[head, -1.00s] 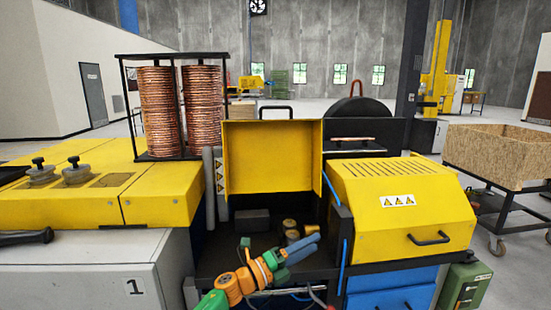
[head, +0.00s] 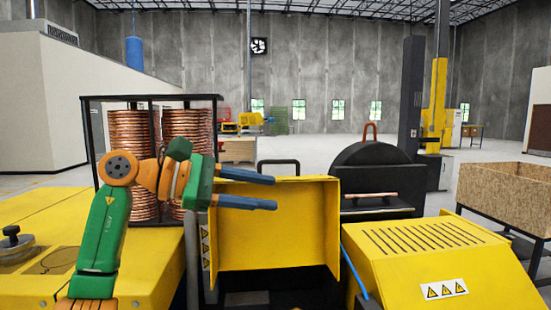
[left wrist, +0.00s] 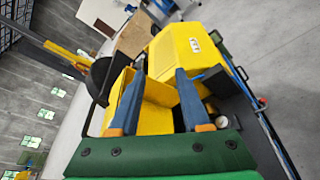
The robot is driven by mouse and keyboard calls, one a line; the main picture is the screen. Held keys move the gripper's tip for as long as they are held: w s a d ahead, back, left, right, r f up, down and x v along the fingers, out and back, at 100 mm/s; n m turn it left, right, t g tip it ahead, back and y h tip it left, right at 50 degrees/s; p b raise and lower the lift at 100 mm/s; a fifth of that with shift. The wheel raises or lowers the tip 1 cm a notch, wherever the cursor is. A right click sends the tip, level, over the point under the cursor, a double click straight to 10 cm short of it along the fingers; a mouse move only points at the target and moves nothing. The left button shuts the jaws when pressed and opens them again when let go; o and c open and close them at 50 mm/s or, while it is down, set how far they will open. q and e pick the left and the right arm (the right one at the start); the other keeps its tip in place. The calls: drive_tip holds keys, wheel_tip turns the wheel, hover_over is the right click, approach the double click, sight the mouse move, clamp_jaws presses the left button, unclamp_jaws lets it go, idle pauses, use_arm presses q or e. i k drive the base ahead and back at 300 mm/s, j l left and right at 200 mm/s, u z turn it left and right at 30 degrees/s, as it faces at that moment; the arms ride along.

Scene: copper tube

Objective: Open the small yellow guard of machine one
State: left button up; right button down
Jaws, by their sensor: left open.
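The small yellow guard (head: 275,230) stands upright at the middle of the machine, its hollow inner side facing me and a black handle (head: 278,163) above its top edge. It also shows in the left wrist view (left wrist: 155,118), partly behind my fingers. My left gripper (head: 276,192) is open and empty, its two blue fingers pointing right across the guard's upper left part. In the left wrist view the fingers (left wrist: 160,72) are spread with nothing held between them. I cannot tell whether a finger touches the guard. My right gripper is out of view.
A larger yellow slotted cover (head: 440,265) lies closed at the right. Copper coils (head: 130,140) stand in a black rack (head: 150,98) behind my left arm. A wooden crate (head: 505,195) is at the far right. The air above the guard is clear.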

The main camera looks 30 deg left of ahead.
sight(304, 230)
drive_tip(key=i+j, duration=0.7)
